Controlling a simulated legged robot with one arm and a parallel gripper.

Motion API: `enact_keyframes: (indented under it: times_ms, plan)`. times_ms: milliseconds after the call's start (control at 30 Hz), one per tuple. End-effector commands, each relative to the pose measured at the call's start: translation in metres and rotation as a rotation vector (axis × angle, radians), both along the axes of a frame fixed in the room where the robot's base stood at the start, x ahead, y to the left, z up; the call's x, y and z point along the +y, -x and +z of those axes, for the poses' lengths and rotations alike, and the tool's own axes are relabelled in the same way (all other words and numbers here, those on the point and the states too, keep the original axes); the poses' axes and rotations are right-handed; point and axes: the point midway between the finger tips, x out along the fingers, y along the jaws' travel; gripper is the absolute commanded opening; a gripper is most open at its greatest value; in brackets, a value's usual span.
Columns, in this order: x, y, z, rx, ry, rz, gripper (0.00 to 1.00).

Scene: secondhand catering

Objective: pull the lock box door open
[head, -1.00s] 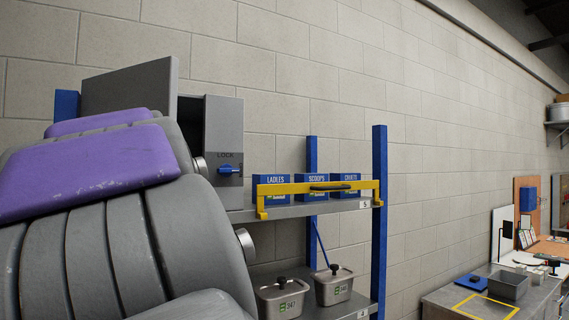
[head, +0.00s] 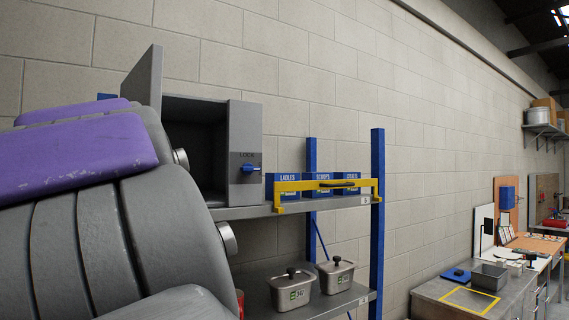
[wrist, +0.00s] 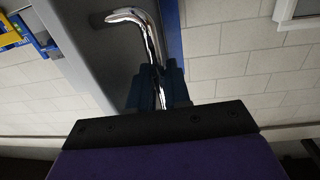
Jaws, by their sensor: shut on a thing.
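The grey lock box (head: 247,125) stands on the upper shelf in the head view, with a blue lock knob (head: 251,169) on its right front panel. Its door (head: 147,78) stands swung open on the left, and part of the dark, empty-looking interior shows. My arm hides the lower left of the door and box. In the wrist view, my gripper (wrist: 159,88) is shut on the bent chrome door handle (wrist: 140,17), beside the grey door face (wrist: 75,45). My gripper is hidden behind my arm in the head view.
Blue bins (head: 317,184) sit behind a yellow bar (head: 289,186) with a black grip, right of the box. Two lidded steel containers (head: 290,291) stand on the lower shelf (head: 337,304). A steel bench (head: 436,291) is at the right, with floor room before it unseen.

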Motion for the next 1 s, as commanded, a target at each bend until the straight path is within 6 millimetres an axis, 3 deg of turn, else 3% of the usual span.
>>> enact_keyframes:
  times_ms: [367, 400, 533, 1000]
  plan:
    - [0.0019, -0.0004, -0.0017, 0.001, 0.003, -0.001, 0.00]
    - [0.0021, -0.0005, -0.0018, 0.002, 0.004, -0.001, 0.18]
    - [0.0028, -0.0005, -0.0019, 0.001, 0.004, -0.001, 0.30]
    - [-0.0030, 0.0053, -0.0027, 0.001, 0.002, -0.002, 0.30]
